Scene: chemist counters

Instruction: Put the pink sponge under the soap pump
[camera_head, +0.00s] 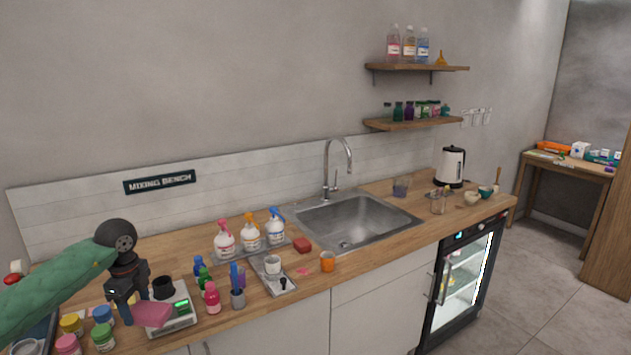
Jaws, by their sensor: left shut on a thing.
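The pink sponge (152,314) is a flat pink block at the lower left, held by my left gripper (132,312). The gripper is shut on it, in front of the scale's display, and partly hides it. Whether the sponge touches the scale is unclear. Three white bottles with coloured tops stand on a grey tray behind: a pink-topped one (225,240), an orange-topped one (250,233) and a blue-topped one (275,228). Which of them is the soap pump is too small to tell. My right gripper is not in view.
A scale (178,313) with a black cup (164,288) stands beside my gripper.

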